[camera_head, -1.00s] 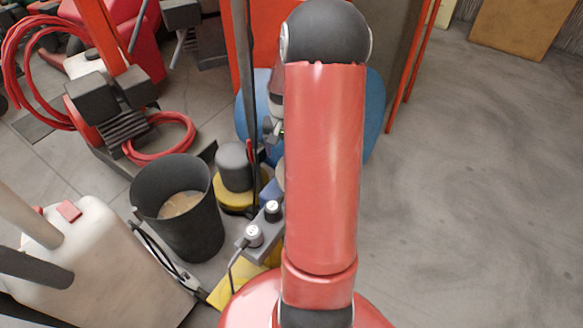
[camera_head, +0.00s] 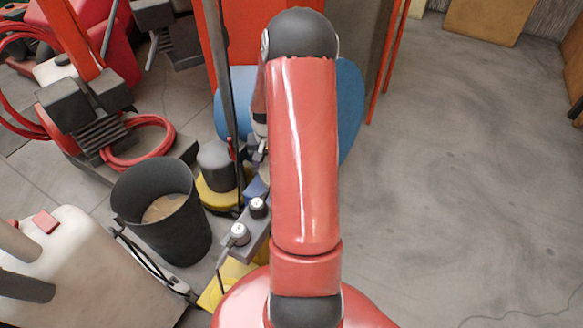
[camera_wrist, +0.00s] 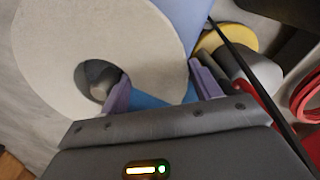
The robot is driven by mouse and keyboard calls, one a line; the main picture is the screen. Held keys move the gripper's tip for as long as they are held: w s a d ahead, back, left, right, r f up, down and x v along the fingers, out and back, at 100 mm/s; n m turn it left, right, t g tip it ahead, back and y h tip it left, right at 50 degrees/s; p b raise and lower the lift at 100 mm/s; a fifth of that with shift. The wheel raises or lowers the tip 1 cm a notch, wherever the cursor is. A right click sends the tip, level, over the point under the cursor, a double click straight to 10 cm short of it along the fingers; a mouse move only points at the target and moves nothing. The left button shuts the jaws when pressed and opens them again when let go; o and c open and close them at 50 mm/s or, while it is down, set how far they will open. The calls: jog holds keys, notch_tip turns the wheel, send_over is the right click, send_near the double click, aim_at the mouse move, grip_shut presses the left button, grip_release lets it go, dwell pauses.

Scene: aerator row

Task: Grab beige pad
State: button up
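A large pale beige disc with a round centre hole, the beige pad (camera_wrist: 60,45), fills the upper left of the wrist view. My gripper (camera_wrist: 165,88) is open, its two purple fingers spread. The left finger lies by the hole and the right finger beyond the disc's right edge, with part of the disc's ring between them in the picture. I cannot tell if they touch it. In the head view my arm hides the disc and most of the gripper.
A dark bucket (camera_head: 187,240) holding something tan, a white container (camera_head: 90,265), a grey-capped yellow-based item (camera_head: 216,165) and a thin dark pole (camera_head: 222,70) crowd the left. A blue round shape (camera_head: 348,110) stands behind my arm. Floor (camera_head: 450,190) on the right is clear.

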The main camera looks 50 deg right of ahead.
jog(key=c, duration=0.5)
jog(key=shift+r, duration=0.15)
jog(key=shift+c, duration=0.2)
